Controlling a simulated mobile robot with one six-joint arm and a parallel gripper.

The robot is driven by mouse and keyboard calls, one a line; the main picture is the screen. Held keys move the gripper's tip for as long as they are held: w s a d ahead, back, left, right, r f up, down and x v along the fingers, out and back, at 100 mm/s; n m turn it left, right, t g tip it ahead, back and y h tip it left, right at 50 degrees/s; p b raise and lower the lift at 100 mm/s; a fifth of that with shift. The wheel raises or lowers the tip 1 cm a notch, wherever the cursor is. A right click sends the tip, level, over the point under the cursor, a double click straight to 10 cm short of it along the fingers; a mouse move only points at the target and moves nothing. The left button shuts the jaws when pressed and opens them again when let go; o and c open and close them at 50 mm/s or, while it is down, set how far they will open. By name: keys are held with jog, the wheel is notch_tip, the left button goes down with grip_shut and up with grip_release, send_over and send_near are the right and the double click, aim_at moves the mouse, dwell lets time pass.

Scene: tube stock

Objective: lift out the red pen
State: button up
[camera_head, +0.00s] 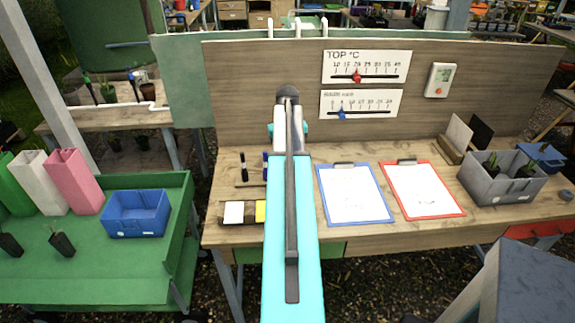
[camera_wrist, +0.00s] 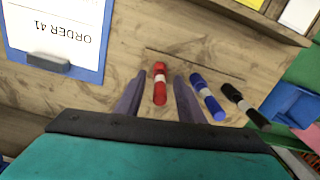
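The red pen (camera_wrist: 160,84), with a white band, shows in the wrist view between the two fingers of my gripper (camera_wrist: 158,97). The fingers are apart, with a visible gap on both sides of the pen. A blue pen (camera_wrist: 207,97) and a black pen (camera_wrist: 245,107) are to its right. In the head view the black pen (camera_head: 243,166) and blue pen (camera_head: 265,166) stand upright on the wooden bench (camera_head: 225,185). My arm hides the red pen and the fingertips there.
A blue clipboard (camera_head: 355,193) and a red clipboard (camera_head: 422,190) lie right of my arm. A grey crate (camera_head: 500,187) with plants stands at the bench's right. A wooden board (camera_head: 265,80) with two scales rises behind. A blue bin (camera_head: 136,213) is on the green cart at left.

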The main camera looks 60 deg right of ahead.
jog(key=shift+c, duration=0.3)
grip_shut()
jog(key=shift+r, duration=0.1)
jog(key=shift+r+p, duration=3.2)
jog(key=shift+r, duration=1.7)
